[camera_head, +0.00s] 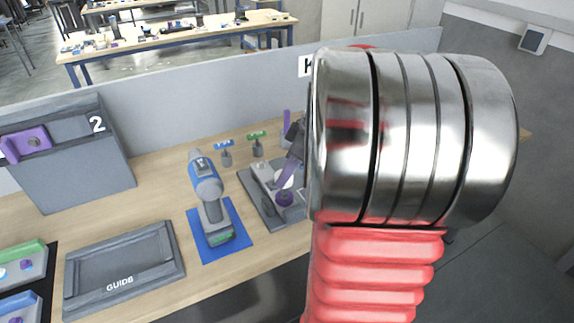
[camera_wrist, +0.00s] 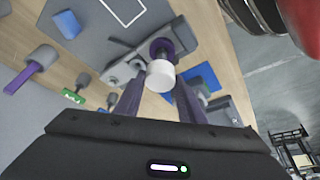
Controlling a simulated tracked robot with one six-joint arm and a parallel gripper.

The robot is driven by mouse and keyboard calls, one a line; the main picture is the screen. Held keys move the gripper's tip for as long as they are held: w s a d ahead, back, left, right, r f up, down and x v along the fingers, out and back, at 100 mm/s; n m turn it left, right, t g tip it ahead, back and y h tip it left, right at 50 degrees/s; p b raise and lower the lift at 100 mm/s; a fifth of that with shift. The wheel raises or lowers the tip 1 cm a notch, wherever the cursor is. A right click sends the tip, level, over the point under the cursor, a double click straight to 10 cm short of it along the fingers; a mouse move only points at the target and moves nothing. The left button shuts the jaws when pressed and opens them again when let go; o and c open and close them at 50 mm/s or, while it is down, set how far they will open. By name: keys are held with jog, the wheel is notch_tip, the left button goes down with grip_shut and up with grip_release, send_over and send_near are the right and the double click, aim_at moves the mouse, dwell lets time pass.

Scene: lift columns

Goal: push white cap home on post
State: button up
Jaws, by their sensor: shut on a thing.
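The white cap (camera_wrist: 160,75) sits between the two dark purple fingers of my gripper (camera_wrist: 158,86), which is shut on it. The purple post (camera_wrist: 161,48) shows just beyond the cap in the wrist view, and they appear lined up. I cannot tell how far the cap sits on the post. In the head view the cap (camera_head: 284,179) is partly hidden by a finger of my gripper (camera_head: 286,178), above the purple post (camera_head: 285,199). The post stands on a grey fixture plate (camera_head: 257,201).
A blue-grey power tool (camera_head: 207,187) stands on a blue mat (camera_head: 237,217) left of the fixture. Blue-topped (camera_head: 224,145) and green-topped (camera_head: 257,136) pieces stand behind. A grey guide tray (camera_head: 120,283) lies front left. A grey panel (camera_head: 200,115) borders the bench. My arm hides the right side.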

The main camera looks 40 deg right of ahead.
aim_at(287, 189)
jog(key=shift+f, duration=0.6)
jog(key=shift+s+f, duration=0.1)
jog(key=shift+f, duration=1.45)
dwell(2.7)
jog(key=o, duration=1.6)
jog(key=shift+r, duration=0.1)
jog(key=shift+r, duration=1.05)
